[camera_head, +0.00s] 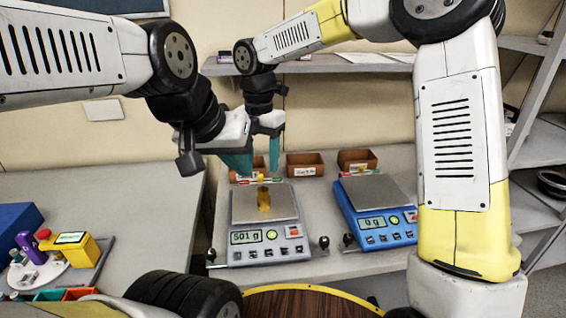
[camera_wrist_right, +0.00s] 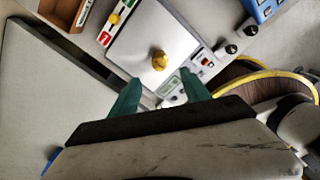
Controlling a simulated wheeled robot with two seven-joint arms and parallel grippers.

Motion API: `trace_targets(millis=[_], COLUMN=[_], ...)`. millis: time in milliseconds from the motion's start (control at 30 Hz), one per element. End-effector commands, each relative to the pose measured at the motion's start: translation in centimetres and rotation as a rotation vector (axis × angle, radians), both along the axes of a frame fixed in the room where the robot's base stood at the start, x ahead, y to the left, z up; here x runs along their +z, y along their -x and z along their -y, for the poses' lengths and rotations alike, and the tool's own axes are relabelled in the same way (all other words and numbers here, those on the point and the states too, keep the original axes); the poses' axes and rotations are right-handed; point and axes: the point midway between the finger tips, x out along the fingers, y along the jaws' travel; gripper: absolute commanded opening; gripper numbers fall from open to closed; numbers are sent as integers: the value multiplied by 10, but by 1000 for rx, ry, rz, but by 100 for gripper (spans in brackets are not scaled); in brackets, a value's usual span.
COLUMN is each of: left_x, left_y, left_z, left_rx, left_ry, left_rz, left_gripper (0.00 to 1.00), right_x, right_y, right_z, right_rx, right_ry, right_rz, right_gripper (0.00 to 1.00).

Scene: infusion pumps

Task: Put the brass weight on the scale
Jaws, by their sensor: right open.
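The brass weight (camera_head: 264,200) stands upright on the plate of the grey scale (camera_head: 240,206), whose display reads 501 g. In the right wrist view the weight (camera_wrist_right: 159,60) shows from above, beyond the fingertips, with nothing touching it. My right gripper (camera_head: 275,158) is open and empty above the far part of this scale; its two teal fingers spread apart in the wrist view (camera_wrist_right: 160,92). My left gripper (camera_head: 238,165) hangs close beside it, overlapping it in the head view, and its finger gap is not clear. The blue scale (camera_head: 373,190) has an empty plate and reads 0 g.
Brown boxes (camera_head: 305,164) stand behind the scales. Small dark knobbed pieces (camera_head: 323,243) stand beside them. The left table holds a yellow device (camera_head: 72,250) and coloured bins (camera_head: 80,294); its middle is clear. A gap separates the tables.

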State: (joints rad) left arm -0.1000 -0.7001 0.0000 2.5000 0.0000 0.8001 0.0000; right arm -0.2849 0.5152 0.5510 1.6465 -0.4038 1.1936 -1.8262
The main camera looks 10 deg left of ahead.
Motion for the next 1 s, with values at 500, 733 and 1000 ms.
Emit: trace_targets(millis=[500,733,1000], left_x=[0,0,0], left_y=[0,0,0], left_z=[0,0,0], left_rx=[0,0,0], left_ry=[0,0,0], left_rz=[0,0,0], left_gripper=[0,0,0], right_x=[59,88,88], right_y=[25,75,140], right_z=[108,203,271], right_rx=[-756,-1562,-2363], right_ry=[-77,-290,-642], right_rz=[130,164,14], right_gripper=[55,55,55])
